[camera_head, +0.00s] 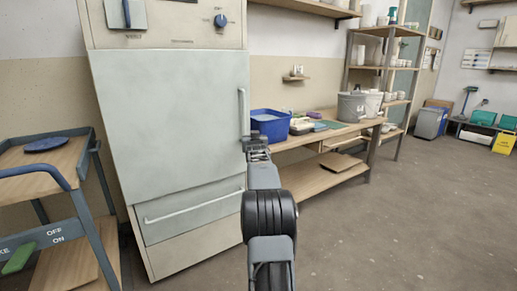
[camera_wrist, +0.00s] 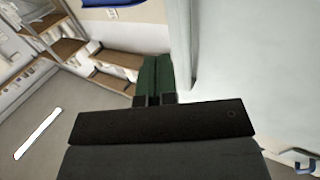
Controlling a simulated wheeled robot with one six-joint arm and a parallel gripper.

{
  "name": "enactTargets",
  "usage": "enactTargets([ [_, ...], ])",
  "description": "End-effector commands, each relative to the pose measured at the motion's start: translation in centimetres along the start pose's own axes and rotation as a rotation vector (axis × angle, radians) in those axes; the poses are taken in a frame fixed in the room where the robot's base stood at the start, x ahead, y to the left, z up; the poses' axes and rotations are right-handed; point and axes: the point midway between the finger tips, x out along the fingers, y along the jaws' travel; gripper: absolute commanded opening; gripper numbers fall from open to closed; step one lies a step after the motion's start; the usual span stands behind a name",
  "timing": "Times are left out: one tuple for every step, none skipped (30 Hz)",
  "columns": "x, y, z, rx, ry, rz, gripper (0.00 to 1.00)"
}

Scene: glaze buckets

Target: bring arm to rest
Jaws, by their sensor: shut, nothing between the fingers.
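My gripper (camera_head: 256,142) is at the end of my arm, which reaches forward and up from the bottom middle of the head view. In that view it appears in front of the right edge of the tall pale cabinet, near its vertical handle. In the wrist view my gripper (camera_wrist: 154,98) has its fingers together with nothing between them. Whether it touches the cabinet cannot be told.
A tall pale cabinet (camera_head: 170,120) stands close on the left. A blue cart (camera_head: 82,165) is at far left. A wooden workbench (camera_head: 330,135) holds a blue tub (camera_head: 270,127) and grey buckets (camera_head: 350,107). The floor at right (camera_head: 420,220) is clear.

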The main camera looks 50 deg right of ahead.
Motion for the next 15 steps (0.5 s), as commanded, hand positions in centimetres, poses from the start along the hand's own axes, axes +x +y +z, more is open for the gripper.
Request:
enactTargets([
  [-0.7,0.2,-0.3,0.0,-0.001,0.0,0.0],
  [-1.1,0.3,-0.2,0.0,-0.001,0.001,0.0],
  [-1.6,0.5,-0.2,0.0,-0.002,0.001,0.0],
  [-1.9,0.6,-0.2,0.0,-0.002,0.001,0.0],
  [-2.2,0.7,-0.2,0.0,-0.001,0.001,0.0],
  [-2.6,0.8,-0.1,0.001,-0.002,0.001,0.0],
  [-2.9,0.9,-0.1,0.001,-0.002,0.001,0.0],
  [-3.2,1.0,-0.1,0.001,-0.002,0.001,0.0],
  [-3.5,1.1,-0.1,0.0,-0.001,0.001,0.0],
  [-3.7,1.2,0.0,0.0,-0.002,0.001,0.0],
  [-3.9,1.2,-0.1,-0.001,-0.002,0.001,0.0],
  [-4.1,1.3,0.0,0.0,-0.002,0.0,0.0],
  [-4.2,1.3,0.0,0.0,-0.002,0.0,0.0],
  [-4.3,1.4,0.0,0.0,-0.002,0.0,0.0],
  [-4.4,1.4,0.1,0.001,-0.002,0.0,0.0],
])
